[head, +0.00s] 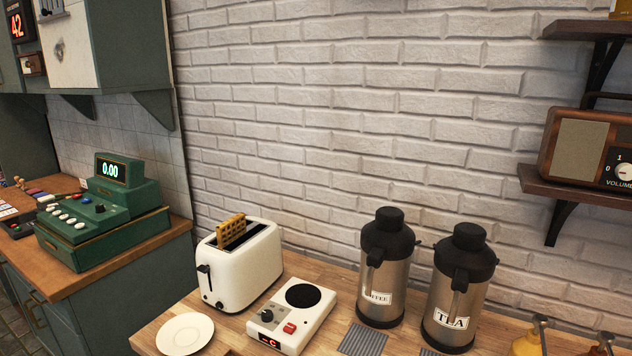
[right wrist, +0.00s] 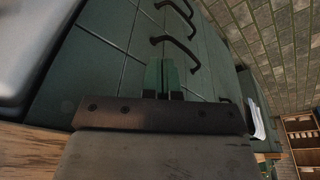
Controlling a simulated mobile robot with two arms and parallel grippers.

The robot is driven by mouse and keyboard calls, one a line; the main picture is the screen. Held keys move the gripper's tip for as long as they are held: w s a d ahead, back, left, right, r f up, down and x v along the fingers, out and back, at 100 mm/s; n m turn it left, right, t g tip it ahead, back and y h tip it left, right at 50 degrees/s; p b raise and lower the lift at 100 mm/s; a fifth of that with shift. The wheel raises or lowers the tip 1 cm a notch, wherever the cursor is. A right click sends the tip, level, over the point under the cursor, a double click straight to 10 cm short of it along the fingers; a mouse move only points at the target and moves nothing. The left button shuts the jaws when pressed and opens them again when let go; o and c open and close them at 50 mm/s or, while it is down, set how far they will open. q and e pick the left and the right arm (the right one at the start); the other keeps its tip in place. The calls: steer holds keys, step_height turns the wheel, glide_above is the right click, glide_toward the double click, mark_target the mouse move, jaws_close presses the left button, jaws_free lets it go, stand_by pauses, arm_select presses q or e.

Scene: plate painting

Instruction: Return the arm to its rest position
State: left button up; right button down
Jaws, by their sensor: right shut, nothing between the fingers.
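My right gripper (right wrist: 163,76) shows in the right wrist view, its two green-tipped fingers together with nothing between them. It points toward green cabinet fronts (right wrist: 110,45) with dark curved handles (right wrist: 174,22), and I cannot tell how far away they are. Neither arm nor gripper shows in the head view. My left gripper is in neither view.
In the head view, a wooden counter (head: 216,345) holds a white plate (head: 185,334), a white toaster (head: 243,262) with a waffle in it, a small white device (head: 291,316) and coffee (head: 386,285) and tea (head: 458,300) dispensers. A green cash register (head: 102,220) stands left.

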steer(key=s+f, duration=0.3)
steer(key=f, duration=1)
steer(key=s+d+f+g+b, duration=0.1)
steer(key=s+d+f+b, duration=0.1)
steer(key=s+f, duration=1.4)
steer(key=shift+d+f+g, duration=0.4)
steer(key=shift+d+f, duration=0.2)
steer(key=shift+f, duration=0.05)
